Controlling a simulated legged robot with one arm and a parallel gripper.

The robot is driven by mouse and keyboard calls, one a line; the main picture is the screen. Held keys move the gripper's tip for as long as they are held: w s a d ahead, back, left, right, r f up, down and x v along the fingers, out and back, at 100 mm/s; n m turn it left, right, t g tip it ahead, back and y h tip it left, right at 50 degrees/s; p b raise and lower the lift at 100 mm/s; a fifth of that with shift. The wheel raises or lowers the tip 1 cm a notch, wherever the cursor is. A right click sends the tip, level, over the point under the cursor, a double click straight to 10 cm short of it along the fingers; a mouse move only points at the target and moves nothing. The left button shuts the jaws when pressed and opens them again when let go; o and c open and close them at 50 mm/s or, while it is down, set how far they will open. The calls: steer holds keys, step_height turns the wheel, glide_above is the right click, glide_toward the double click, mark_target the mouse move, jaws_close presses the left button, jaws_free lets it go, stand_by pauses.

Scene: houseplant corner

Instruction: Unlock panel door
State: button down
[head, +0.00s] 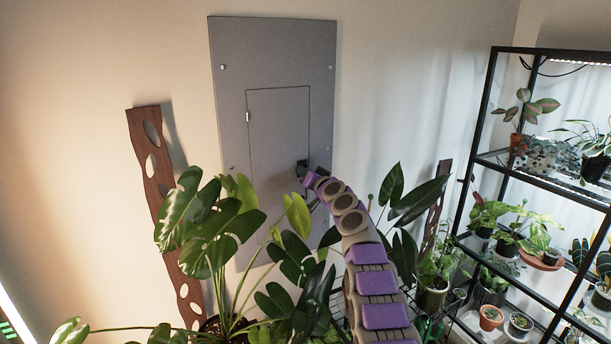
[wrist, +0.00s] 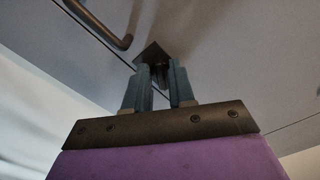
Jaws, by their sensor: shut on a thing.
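The grey panel (head: 272,50) is mounted on the wall, and its inner door (head: 276,128) sits flush and looks closed. My gripper (head: 304,169) is at the lower right edge of this door. In the wrist view my gripper (wrist: 160,78) has its two blue-grey fingers shut on a small dark latch knob (wrist: 152,53) at the panel surface. The knob's lower part is hidden between the fingers. A dark curved handle (wrist: 112,34) shows on the panel, left of the knob and apart from the fingers.
A large leafy plant (head: 215,225) stands in front of the panel's lower part, with leaves close to my arm. A black plant shelf (head: 487,110) stands at the right. A brown wooden board (head: 150,185) leans at the left. The wall above and left is bare.

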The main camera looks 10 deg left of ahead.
steer(key=shift+d+r+m+p, duration=0.1)
steer(key=shift+m+p, duration=0.15)
steer(key=shift+m, duration=2.65)
steer(key=shift+d+r+m+p, duration=0.1)
steer(key=shift+m+p, duration=0.1)
steer(key=shift+m, duration=2.7)
steer(key=shift+f, duration=0.1)
steer(key=c, duration=1.4)
jaws_free()
steer(key=shift+o, duration=0.9)
steer(key=shift+w+d, duration=0.1)
steer(key=shift+w, duration=0.05)
